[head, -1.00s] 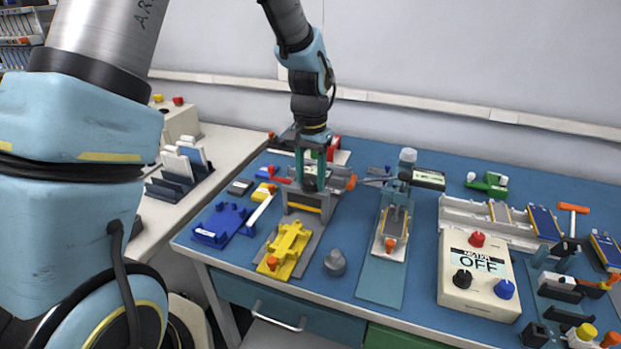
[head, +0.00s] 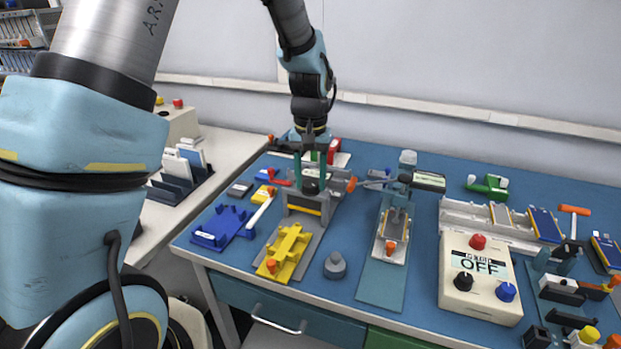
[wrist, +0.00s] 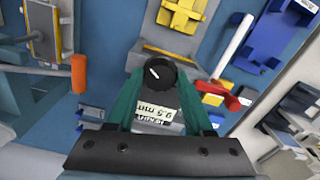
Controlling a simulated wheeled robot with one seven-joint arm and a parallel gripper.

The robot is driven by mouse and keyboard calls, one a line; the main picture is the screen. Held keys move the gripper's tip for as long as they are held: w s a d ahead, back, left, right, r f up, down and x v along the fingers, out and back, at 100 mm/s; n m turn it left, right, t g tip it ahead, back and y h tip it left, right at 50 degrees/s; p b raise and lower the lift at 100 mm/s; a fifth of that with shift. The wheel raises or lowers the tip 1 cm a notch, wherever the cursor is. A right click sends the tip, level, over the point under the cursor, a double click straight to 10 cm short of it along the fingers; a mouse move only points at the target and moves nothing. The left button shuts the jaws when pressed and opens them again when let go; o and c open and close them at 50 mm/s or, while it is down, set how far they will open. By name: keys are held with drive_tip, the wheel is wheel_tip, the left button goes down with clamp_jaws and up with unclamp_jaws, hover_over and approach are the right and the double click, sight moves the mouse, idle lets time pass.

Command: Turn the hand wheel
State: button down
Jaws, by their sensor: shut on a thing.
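The hand wheel is a small black knob with a white mark (wrist: 156,75). It sits on top of a grey press with a yellow stripe, called the press here (head: 304,208). My gripper (head: 311,180) points down over the press. In the wrist view my gripper (wrist: 159,84) has its green fingers on both sides of the wheel, shut on it. In the head view the fingers partly hide the wheel (head: 310,187).
A yellow fixture (head: 287,249) lies in front of the press, with a blue fixture (head: 222,226) to its left. A grey knobbed weight (head: 335,266) stands to the right. An orange-handled part (wrist: 79,74) is close beside the press.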

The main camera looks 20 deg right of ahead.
sight(310, 183)
drive_tip(key=shift+c, duration=1.4)
unclamp_jaws()
wheel_tip(310, 183, up, 11)
drive_tip(key=b, duration=0.2)
drive_tip(key=shift+f, duration=0.1)
